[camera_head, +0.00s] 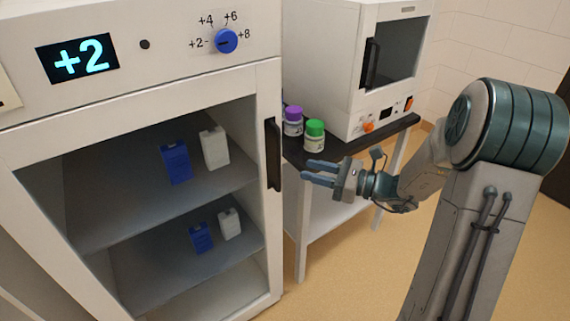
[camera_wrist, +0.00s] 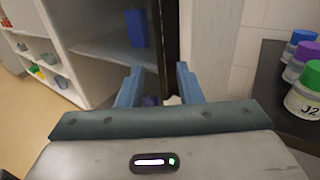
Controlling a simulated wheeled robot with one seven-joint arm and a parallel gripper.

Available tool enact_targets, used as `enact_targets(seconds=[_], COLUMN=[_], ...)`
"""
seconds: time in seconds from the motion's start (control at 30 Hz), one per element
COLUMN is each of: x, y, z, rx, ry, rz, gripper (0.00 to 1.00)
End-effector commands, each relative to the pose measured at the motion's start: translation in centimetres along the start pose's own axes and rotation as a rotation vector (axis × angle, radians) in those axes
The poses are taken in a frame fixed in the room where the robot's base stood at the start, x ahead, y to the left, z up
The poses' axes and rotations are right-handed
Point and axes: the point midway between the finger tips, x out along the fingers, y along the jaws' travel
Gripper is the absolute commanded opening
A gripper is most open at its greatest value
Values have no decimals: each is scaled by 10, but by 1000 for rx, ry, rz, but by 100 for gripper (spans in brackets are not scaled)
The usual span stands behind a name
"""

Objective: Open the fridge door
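The white fridge (camera_head: 150,102) stands at the left of the head view, its glass-fronted door (camera_head: 262,100) shut as far as I can see. The dark vertical door handle (camera_head: 273,155) is on the door's right edge. My gripper (camera_head: 307,173) is open and empty, with its blue fingers pointing toward the handle from the right. In the head view a gap shows between fingertips and handle. In the wrist view the handle (camera_wrist: 169,35) appears beyond and between the two spread fingers (camera_wrist: 158,84).
Blue and white containers (camera_head: 176,163) stand on the fridge shelves. Right of the fridge, a dark-topped table (camera_head: 345,150) holds a white oven-like device (camera_head: 335,75) and lidded jars (camera_head: 314,135), close to my gripper. An open shelf unit (camera_wrist: 40,50) shows at left in the wrist view.

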Motion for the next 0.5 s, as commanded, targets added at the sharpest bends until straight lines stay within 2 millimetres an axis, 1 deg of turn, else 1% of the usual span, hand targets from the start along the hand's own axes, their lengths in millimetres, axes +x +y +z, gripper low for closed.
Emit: enact_targets(seconds=[0.03,0.2,0.33,0.5], x=[13,47,65,77], y=[1,1,0,0], z=[0,0,0,0], rx=[0,0,-1,0], ry=[-2,0,0,1], rz=[6,5,4,2], gripper=[32,32,32,32])
